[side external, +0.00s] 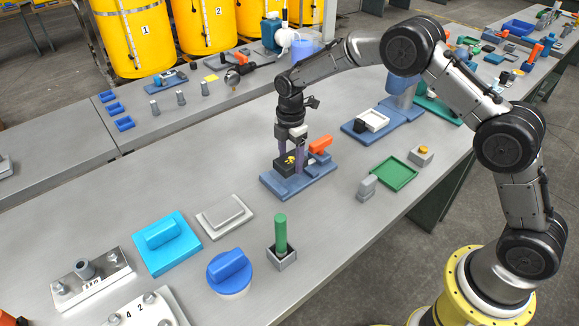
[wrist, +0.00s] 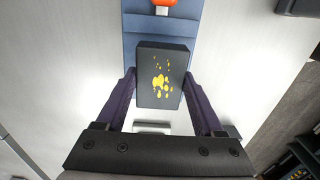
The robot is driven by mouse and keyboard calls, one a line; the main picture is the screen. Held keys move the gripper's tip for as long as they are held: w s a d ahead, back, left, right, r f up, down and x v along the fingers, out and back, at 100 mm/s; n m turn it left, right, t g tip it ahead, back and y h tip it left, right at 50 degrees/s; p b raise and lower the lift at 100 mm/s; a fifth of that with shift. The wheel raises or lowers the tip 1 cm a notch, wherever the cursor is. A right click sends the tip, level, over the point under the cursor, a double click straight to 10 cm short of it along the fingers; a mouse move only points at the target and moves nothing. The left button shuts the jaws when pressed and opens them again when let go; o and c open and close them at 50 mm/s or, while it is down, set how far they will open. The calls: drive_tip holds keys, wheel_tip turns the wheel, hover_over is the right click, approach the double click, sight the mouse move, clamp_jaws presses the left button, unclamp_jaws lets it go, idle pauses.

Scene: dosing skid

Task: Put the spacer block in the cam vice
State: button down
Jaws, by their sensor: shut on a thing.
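The spacer block (side external: 286,166) is a black box with yellow splotches on one face. My gripper (wrist: 159,80) is shut on it, one purple finger on each side, and it also shows in the side view (side external: 293,158). The cam vice (side external: 273,184) has a blue base and an orange lever (side external: 320,144). In the side view the block is over the left part of that base, beside the lever. In the wrist view the block covers part of the blue base (wrist: 160,27). I cannot tell whether the block touches the vice; its underside is hidden.
A green peg (side external: 280,232) stands in a grey holder in front. A pale grey stepped plate (side external: 226,215) and a cyan block (side external: 165,243) lie to the left. A green tray (side external: 393,174) and a grey block (side external: 367,188) lie to the right. Bare bench surrounds the vice.

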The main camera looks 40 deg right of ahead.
sight(290, 167)
drive_tip(key=shift+w+f, duration=0.25)
drive_tip(key=shift+w, duration=0.05)
drive_tip(key=shift+f, duration=1.45)
drive_tip(key=shift+f, duration=0.15)
unclamp_jaws()
drive_tip(key=shift+s+f, duration=0.1)
wheel_tip(290, 167, up, 12)
drive_tip(key=shift+r, duration=0.2)
drive_tip(key=shift+r, duration=0.1)
